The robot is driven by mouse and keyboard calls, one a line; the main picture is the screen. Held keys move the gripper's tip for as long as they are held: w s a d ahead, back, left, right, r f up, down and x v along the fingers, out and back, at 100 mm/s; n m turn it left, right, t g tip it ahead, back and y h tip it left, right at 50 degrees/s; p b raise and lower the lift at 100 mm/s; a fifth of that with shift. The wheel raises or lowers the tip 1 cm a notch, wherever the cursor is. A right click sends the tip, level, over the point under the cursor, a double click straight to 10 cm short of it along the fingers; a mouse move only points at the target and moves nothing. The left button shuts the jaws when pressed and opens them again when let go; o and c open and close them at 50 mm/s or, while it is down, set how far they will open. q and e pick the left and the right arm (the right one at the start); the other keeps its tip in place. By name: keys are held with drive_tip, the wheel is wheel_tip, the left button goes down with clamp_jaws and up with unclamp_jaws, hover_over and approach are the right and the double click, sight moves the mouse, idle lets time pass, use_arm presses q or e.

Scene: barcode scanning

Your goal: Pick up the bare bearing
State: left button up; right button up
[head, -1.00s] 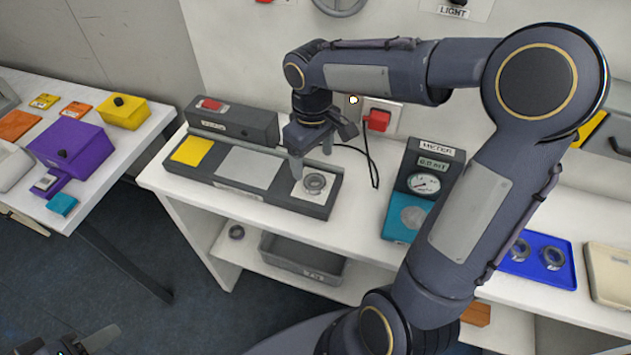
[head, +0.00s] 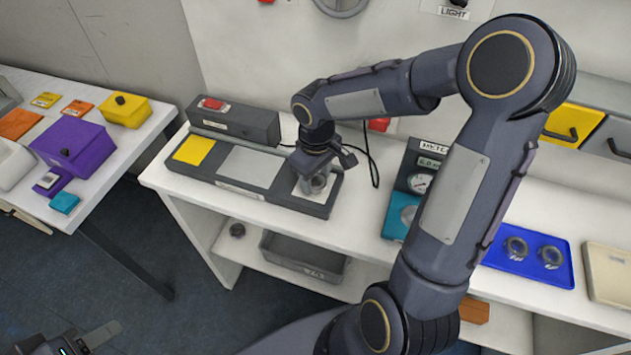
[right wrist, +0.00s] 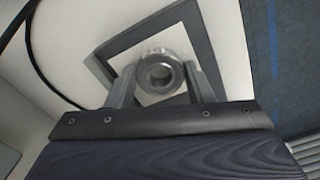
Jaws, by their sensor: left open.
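A grey ring-shaped bearing (head: 319,184) stands on the white pad at the right end of the dark grey three-pad fixture (head: 325,207). My right gripper (head: 313,180) is down at this bearing. In the right wrist view, the fingers of my right gripper (right wrist: 160,80) stand on either side of the bearing (right wrist: 160,58), very close to it; I cannot tell whether both touch it. The bearing appears still at the pad. My left gripper (head: 92,340) is open, low in the bottom left corner, far from the fixture and partly cut off.
Two more bearings lie on the blue tray (head: 500,262) at right. The meter (head: 421,175) stands right of the fixture. A dark box with a red button (head: 235,122) stands behind it.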

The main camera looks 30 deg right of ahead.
drive_tip(key=c, duration=0.6)
drive_tip(key=shift+r, duration=0.15)
